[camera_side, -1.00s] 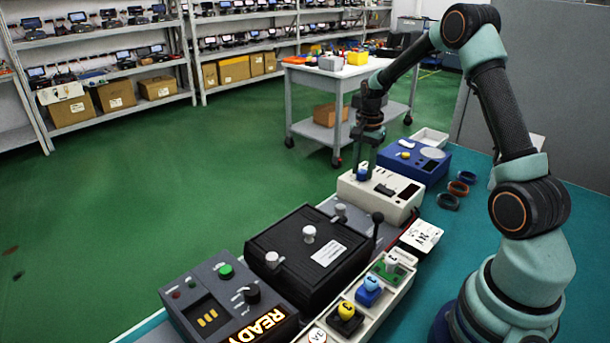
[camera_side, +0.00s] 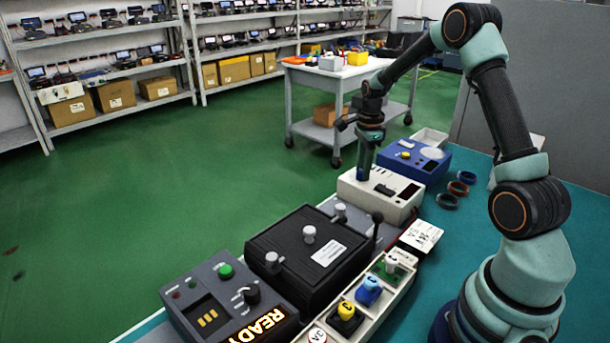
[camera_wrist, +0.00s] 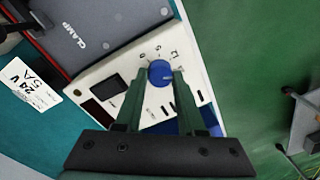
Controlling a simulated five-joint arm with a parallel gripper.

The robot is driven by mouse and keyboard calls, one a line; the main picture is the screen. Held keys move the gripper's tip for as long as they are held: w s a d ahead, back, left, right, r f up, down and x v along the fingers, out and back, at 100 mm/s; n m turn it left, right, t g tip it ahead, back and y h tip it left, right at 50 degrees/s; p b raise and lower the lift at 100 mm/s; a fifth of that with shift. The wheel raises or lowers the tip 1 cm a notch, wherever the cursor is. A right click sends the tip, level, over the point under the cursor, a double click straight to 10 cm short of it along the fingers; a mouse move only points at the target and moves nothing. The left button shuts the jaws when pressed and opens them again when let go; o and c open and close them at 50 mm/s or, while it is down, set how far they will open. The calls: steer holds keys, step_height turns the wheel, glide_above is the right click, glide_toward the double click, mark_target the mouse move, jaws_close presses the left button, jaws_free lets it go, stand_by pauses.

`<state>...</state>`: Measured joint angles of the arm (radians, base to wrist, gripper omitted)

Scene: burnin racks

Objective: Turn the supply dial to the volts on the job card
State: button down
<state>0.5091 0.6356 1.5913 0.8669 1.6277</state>
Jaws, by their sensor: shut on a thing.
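The white supply box (camera_side: 352,190) stands on the bench beyond the black clamp box. Its blue dial (camera_wrist: 160,73) shows in the wrist view, with small printed marks around it. My gripper (camera_wrist: 158,80) is shut on the blue dial, one finger on each side; in the side view my gripper (camera_side: 364,170) points down over the box and mostly hides the dial.
The black clamp box (camera_side: 310,250) with a lever stands nearer the camera. A tray (camera_side: 385,305) holds several coloured plugs. A grey panel (camera_side: 228,305) lit "READY" is in front. A blue device (camera_side: 425,168) stands behind the supply box.

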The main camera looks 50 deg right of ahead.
steer(key=shift+w, duration=0.1)
stand_by(0.4)
steer(key=c, duration=0.5)
jaws_free()
steer(key=shift+r, duration=0.1)
steer(key=r, duration=1.2)
steer(key=shift+s+a, duration=0.2)
steer(key=shift+s, duration=0.1)
